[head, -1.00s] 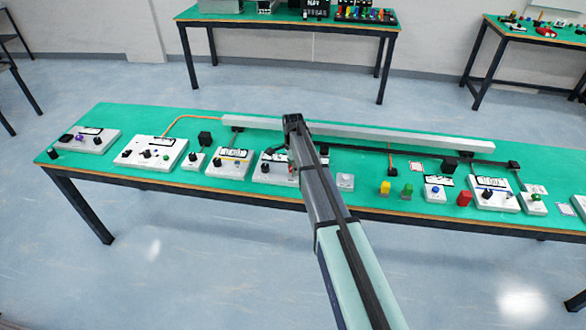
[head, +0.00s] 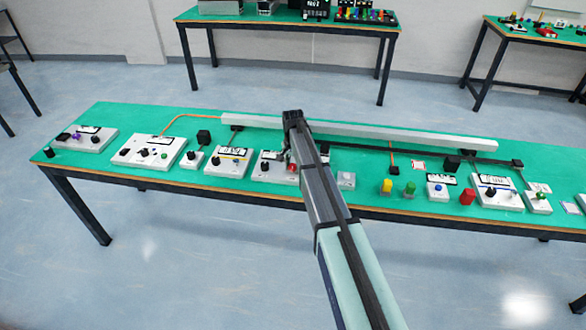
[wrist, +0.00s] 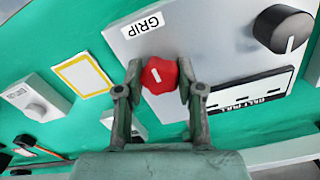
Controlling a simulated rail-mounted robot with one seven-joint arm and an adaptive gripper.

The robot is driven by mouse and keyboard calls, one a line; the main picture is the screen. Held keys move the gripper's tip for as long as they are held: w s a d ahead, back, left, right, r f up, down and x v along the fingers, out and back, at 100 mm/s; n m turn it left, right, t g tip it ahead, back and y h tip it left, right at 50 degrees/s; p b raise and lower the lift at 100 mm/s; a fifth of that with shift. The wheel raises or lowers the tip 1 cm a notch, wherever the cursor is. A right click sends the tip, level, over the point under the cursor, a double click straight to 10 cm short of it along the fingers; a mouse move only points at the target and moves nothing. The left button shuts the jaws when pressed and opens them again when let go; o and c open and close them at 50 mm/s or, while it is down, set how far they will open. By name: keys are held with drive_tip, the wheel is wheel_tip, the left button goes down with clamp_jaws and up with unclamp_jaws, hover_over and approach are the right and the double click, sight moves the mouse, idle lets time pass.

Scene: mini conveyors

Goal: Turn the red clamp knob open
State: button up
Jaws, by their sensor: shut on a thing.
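The red clamp knob (wrist: 159,75) sits on a light grey panel (wrist: 205,55) beside a label reading "GRIP". A short white mark shows on its face. In the wrist view my gripper (wrist: 160,84) has one finger on each side of the knob and is shut on it. In the head view the knob (head: 293,168) is a small red spot beside the end of my arm, which hides part of the panel.
A large black knob (wrist: 283,28) stands on the same panel, with a black-and-white display strip (wrist: 250,92) near it. Several other control boxes line the green table (head: 120,192).

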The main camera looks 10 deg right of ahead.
sight(293, 166)
drive_tip(key=n+b, duration=0.1)
drive_tip(key=n, duration=0.3)
drive_tip(key=shift+n, duration=0.3)
drive_tip(key=shift+n+b, duration=0.35)
drive_tip(key=shift+n, duration=1.95)
drive_tip(key=o, duration=1.2)
drive_tip(key=shift+c, duration=0.2)
wheel_tip(293, 166, up, 12)
